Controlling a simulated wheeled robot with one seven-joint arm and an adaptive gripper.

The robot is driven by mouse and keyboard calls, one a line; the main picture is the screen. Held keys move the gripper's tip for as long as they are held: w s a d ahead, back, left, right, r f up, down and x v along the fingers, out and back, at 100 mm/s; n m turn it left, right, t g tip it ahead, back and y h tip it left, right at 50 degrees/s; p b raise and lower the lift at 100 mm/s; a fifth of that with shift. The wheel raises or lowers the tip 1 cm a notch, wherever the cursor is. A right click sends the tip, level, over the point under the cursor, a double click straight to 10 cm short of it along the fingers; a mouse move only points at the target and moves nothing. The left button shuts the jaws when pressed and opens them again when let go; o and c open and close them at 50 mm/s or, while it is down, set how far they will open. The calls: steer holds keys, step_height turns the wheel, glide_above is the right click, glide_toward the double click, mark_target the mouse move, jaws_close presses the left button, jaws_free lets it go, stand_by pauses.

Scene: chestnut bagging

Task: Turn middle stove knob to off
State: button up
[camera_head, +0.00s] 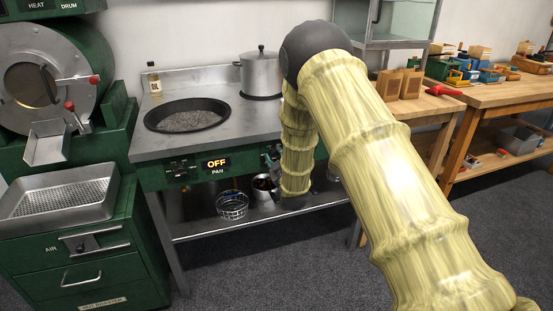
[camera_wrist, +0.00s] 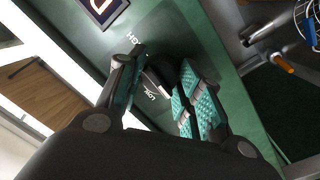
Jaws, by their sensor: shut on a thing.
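In the wrist view a dark knob (camera_wrist: 157,80) sits on the stove's green front panel (camera_wrist: 177,37), with printed labels that appear to read HIGH and LOW beside it. My gripper (camera_wrist: 160,86), with teal ribbed finger pads, is shut on this knob, one finger on each side. The fingers hide part of the knob, so its exact pointer angle is unclear. In the head view my gripper (camera_head: 272,157) is at the front panel, right of the lit display (camera_head: 215,163), which reads OFF above the word PAN. My arm hides the panel farther right.
A round pan (camera_head: 187,115) of dark grains and a lidded pot (camera_head: 260,73) stand on the stove top. A wire basket (camera_head: 232,205) is on the shelf below. A green roaster (camera_head: 50,80) stands left; a wooden bench (camera_head: 480,95) stands right.

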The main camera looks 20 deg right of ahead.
steer(key=shift+s+d+f, duration=0.1)
steer(key=shift+f, duration=0.1)
steer(key=o, duration=1)
steer(key=shift+o, duration=0.2)
steer(key=shift+r, duration=0.1)
steer(key=s, duration=1.2)
steer(key=shift+a, duration=0.35)
